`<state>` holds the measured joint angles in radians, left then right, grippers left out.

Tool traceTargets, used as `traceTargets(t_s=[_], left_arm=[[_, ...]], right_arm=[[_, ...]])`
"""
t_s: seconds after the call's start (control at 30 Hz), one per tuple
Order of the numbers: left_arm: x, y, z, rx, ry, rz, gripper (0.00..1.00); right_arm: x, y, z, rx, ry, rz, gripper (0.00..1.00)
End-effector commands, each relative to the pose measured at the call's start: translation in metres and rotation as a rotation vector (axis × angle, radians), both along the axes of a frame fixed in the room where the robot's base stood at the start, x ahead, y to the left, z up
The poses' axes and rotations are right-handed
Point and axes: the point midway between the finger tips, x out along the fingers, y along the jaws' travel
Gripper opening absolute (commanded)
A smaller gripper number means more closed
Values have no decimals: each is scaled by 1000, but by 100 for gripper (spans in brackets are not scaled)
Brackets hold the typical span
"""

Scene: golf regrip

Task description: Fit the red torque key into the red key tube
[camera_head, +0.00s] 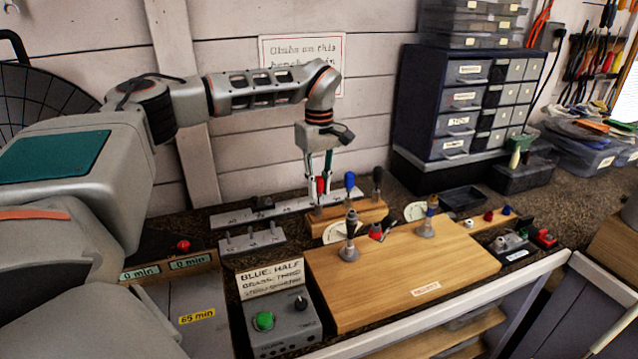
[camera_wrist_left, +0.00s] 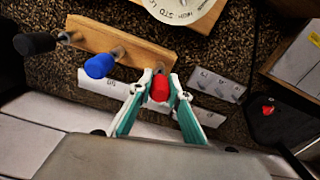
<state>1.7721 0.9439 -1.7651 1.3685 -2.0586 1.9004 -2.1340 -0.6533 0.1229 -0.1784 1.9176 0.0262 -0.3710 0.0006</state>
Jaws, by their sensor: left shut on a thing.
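The red torque key (camera_head: 320,186) stands about upright between the fingertips of my left gripper (camera_head: 319,184), which is shut on its red handle. In the left wrist view, the red handle (camera_wrist_left: 160,88) shows between the two fingers (camera_wrist_left: 160,93). It is at the end of a wooden block (camera_head: 345,215) that also carries a blue-handled key (camera_head: 349,181) and a black-handled key (camera_head: 377,177). The key's lower end is hidden, so I cannot tell whether it is in a tube. No red key tube can be made out for certain. My right gripper is not in view.
A wooden board (camera_head: 455,262) with upright metal holders (camera_head: 349,250) lies in front of the block. A grey peg strip (camera_head: 252,241) and a control box with a green button (camera_head: 264,321) are to the left. A drawer cabinet (camera_head: 455,105) stands at the back right.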

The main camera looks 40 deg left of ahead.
Motion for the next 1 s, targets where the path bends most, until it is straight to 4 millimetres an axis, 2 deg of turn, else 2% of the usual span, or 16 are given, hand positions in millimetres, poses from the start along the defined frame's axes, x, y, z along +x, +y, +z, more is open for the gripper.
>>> traceTargets(t_s=[0.2,0.23,0.3,0.6,0.73,0.87,1.0], left_arm=[[0,0,-5,0,-1,0,0],[0,0,-4,0,-1,0,25],[0,0,-4,0,-1,0,37],[0,0,-4,0,0,0,37],[0,0,3,1,-1,0,37],[1,0,22,1,-4,1,37],[1,0,52,1,-6,0,37]], right_arm=[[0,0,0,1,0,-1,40],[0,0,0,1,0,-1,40],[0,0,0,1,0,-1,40],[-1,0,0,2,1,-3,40],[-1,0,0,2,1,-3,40],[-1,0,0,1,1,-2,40],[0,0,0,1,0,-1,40]])
